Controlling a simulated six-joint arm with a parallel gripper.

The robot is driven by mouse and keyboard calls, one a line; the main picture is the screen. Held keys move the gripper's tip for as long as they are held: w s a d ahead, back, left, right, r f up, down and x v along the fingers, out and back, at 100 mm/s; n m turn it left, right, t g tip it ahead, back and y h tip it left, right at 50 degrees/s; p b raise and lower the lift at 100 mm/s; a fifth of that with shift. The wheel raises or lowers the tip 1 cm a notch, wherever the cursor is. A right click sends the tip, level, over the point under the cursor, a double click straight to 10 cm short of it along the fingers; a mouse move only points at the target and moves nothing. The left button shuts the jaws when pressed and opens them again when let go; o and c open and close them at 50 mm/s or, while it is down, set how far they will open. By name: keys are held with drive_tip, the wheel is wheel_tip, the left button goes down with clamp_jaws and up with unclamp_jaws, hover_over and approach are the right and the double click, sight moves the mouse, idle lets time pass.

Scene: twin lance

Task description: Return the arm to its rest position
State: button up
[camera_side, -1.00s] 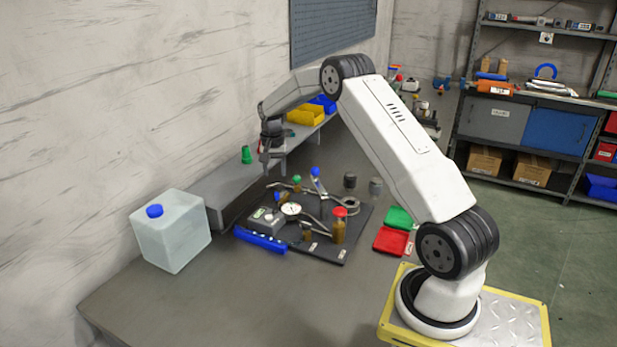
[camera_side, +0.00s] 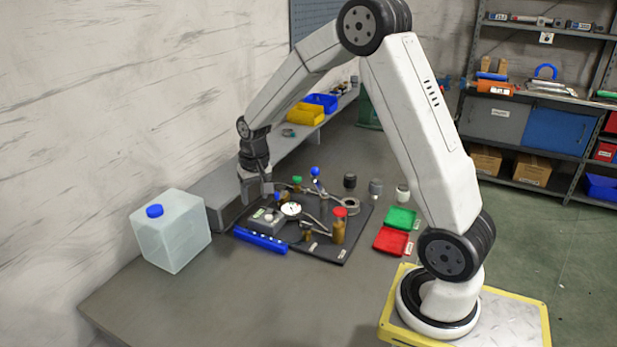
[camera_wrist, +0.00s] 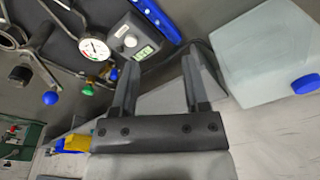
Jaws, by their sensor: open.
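My gripper (camera_side: 257,190) hangs at the end of my raised white arm, pointing down, just left of the black board (camera_side: 331,247) and above the grey shelf by the wall. In the wrist view its two fingers (camera_wrist: 158,85) are apart with nothing between them. The board carries a round gauge (camera_side: 291,209), a grey box with a display (camera_side: 263,218), blue, green and red knobs and curved pipes. The gauge also shows in the wrist view (camera_wrist: 94,49). I cannot tell in the side view whether a fingertip touches the board.
A clear container with a blue cap (camera_side: 172,232) stands to the left. A blue bar (camera_side: 260,241) lies along the board's front edge. Green (camera_side: 400,218) and red trays (camera_side: 390,241) lie right of the board. Yellow (camera_side: 304,115) and blue bins stand behind. The front table is clear.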

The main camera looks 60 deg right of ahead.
drive_tip(key=s+a+n+t, duration=0.1)
drive_tip(key=s+a+n, duration=0.5)
drive_tip(key=s+a, duration=0.6)
drive_tip(key=s, duration=0.3)
drive_tip(key=shift+s+a+f+n, duration=0.3)
drive_tip(key=shift+s+a, duration=0.05)
drive_tip(key=shift+s, duration=0.05)
idle(0.6)
